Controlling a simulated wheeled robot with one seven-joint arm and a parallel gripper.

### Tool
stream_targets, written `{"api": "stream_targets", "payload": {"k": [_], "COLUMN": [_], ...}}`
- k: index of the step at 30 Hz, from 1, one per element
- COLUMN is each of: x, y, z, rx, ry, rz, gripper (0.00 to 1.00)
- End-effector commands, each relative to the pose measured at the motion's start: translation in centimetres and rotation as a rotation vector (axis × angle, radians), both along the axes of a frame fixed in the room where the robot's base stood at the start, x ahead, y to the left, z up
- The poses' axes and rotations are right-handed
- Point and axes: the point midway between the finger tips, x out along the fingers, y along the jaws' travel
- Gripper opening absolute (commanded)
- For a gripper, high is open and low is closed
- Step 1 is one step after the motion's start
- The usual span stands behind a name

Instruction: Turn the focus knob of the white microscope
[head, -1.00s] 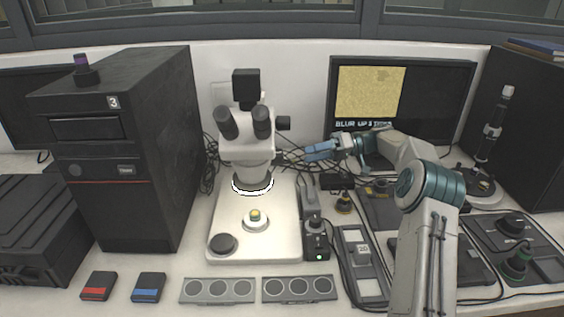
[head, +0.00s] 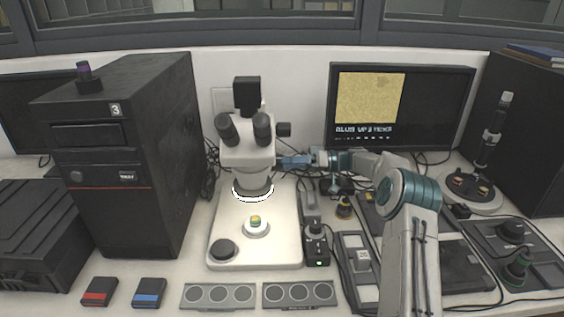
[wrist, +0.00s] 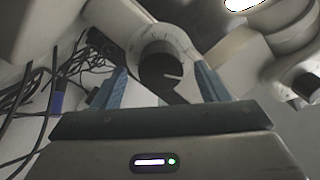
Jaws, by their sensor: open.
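The white microscope (head: 247,155) stands left of centre in the head view, with a black knob (head: 284,129) high on its right side. My gripper (head: 284,161) reaches in from the right, its blue fingers close to the microscope's right side below that black knob. In the wrist view a dark round knob (wrist: 160,70) with a white line sits in a pale marked collar (wrist: 160,40). My gripper (wrist: 163,84) is open, with one blue finger on each side of this knob. I cannot tell whether the fingers touch it. The head view hides this knob behind my fingers.
A monitor (head: 430,110) behind my arm shows a yellow grainy picture and text about blur. Black cables (wrist: 25,95) hang left of the gripper in the wrist view. A small black box with a green light (head: 317,245) stands right of the microscope base.

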Motion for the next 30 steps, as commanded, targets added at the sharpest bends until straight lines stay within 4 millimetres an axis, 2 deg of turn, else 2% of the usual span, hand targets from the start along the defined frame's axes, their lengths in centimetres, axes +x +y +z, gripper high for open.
{"api": "stream_targets", "payload": {"k": [3, 6, 16, 17, 21, 30], "x": [-0.1, -0.1, -0.1, -0.1, -0.1, -0.1], "y": [1.5, 2.2, 2.6, 2.6, 2.6, 2.5], "z": [0.1, 0.0, 0.0, 0.0, 0.0, -0.2], "rx": [0.001, 0.000, 0.000, 0.000, 0.000, 0.001], "ry": [0.002, 0.001, 0.001, 0.001, 0.001, 0.066], "rz": [0.001, 0.000, 0.000, 0.000, 0.000, -0.001], "gripper": [0.68, 0.68, 0.68, 0.62, 0.23, 0.23]}}
